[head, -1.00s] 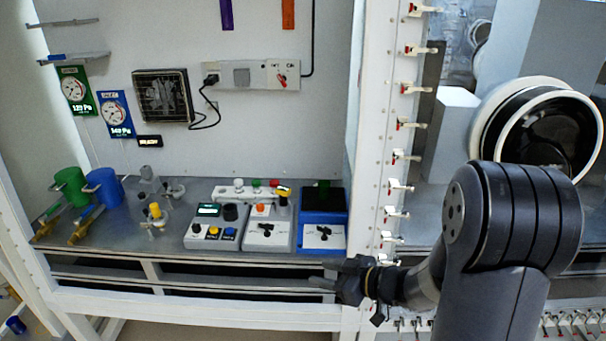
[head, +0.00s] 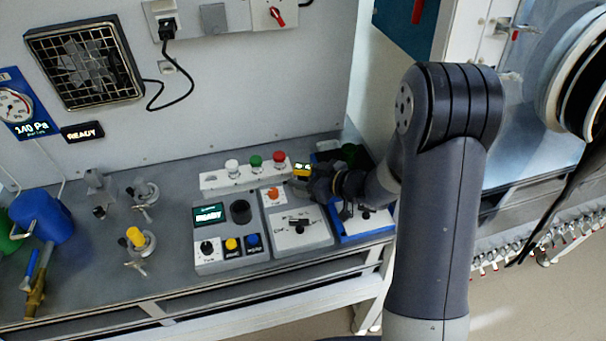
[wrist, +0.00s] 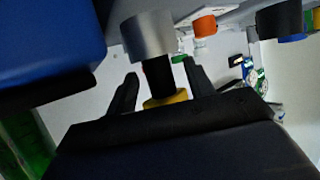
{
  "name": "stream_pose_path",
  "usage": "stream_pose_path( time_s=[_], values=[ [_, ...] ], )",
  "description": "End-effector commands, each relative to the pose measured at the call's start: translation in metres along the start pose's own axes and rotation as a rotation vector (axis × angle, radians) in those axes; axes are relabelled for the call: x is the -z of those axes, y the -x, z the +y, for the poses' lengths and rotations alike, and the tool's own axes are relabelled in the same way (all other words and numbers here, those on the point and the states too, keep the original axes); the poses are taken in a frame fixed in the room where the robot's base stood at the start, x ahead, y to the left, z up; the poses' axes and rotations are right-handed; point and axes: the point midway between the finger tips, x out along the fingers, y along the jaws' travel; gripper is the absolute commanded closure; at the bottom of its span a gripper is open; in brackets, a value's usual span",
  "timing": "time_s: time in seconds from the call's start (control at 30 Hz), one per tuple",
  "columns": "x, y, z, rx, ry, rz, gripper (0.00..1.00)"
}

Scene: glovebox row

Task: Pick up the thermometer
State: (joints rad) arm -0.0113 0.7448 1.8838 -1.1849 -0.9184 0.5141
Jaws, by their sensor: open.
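In the wrist view my gripper (wrist: 160,75) is open, with one finger on each side of the black neck. I cannot tell whether either finger touches it.
A blue box (head: 366,232) stands close on the right. A grey box with an orange knob (head: 272,194) and a control box (head: 208,248) stand left. A white strip with coloured knobs (head: 240,177) is behind. Valve fittings (head: 138,240) and a blue jug (head: 45,217) stand further left.

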Motion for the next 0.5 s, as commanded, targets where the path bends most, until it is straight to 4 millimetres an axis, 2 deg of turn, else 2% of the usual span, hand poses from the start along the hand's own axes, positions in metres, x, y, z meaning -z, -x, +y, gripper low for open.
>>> stream_pose_path(
  time_s=[0.27, 0.5],
  values=[
    [-0.0005, -0.0049, -0.0001, -0.001, -0.001, -0.001, 0.49],
    [-0.0004, -0.0047, -0.0001, -0.001, -0.001, -0.001, 0.67]
  ],
)
